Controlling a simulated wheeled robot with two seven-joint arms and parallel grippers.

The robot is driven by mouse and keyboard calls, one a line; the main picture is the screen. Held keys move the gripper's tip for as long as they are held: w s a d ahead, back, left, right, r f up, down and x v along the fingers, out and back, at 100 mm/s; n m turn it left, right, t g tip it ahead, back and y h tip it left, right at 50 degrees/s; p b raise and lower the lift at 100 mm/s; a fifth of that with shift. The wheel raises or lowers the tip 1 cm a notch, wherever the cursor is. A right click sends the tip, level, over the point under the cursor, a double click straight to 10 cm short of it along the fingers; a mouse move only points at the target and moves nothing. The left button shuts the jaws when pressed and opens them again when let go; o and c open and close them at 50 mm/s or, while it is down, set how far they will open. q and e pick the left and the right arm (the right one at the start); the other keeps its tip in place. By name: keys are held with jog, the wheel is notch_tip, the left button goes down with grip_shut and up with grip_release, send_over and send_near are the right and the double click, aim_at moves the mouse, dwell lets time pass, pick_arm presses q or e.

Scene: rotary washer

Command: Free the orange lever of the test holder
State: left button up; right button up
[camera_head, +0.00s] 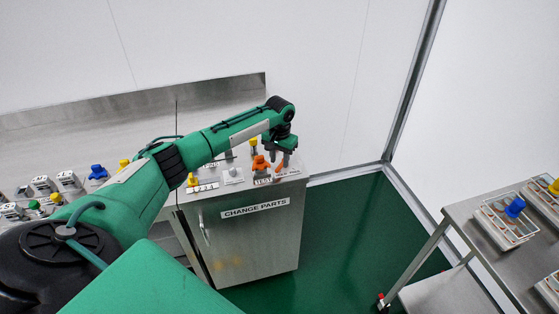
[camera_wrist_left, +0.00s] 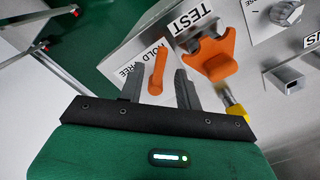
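The orange lever (camera_wrist_left: 157,72) of the test holder lies beside the HOLD and FREE label (camera_wrist_left: 133,67). Its upper end in the left wrist view is by the word HOLD. An orange part (camera_wrist_left: 215,55) sits in the holder marked TEST (camera_wrist_left: 193,20). In the head view, the orange part (camera_head: 261,164) and the lever (camera_head: 279,167) are at the cabinet's right end. My left gripper (camera_wrist_left: 158,80) is open, with one finger on each side of the lever and visible gaps. In the head view, my left gripper (camera_head: 277,156) hangs above the lever. My right gripper is not in view.
The holder is on a steel cabinet (camera_head: 250,240) marked CHANGE PARTS. A yellow-topped part (camera_wrist_left: 235,105) is close to my right-hand finger in the wrist view. A grey knob (camera_wrist_left: 286,13) is nearby. A steel table (camera_head: 470,225) with racks stands at the right; green floor lies between.

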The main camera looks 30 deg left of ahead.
aim_at(281, 167)
pick_arm(q)
jog(key=shift+f, duration=1.1)
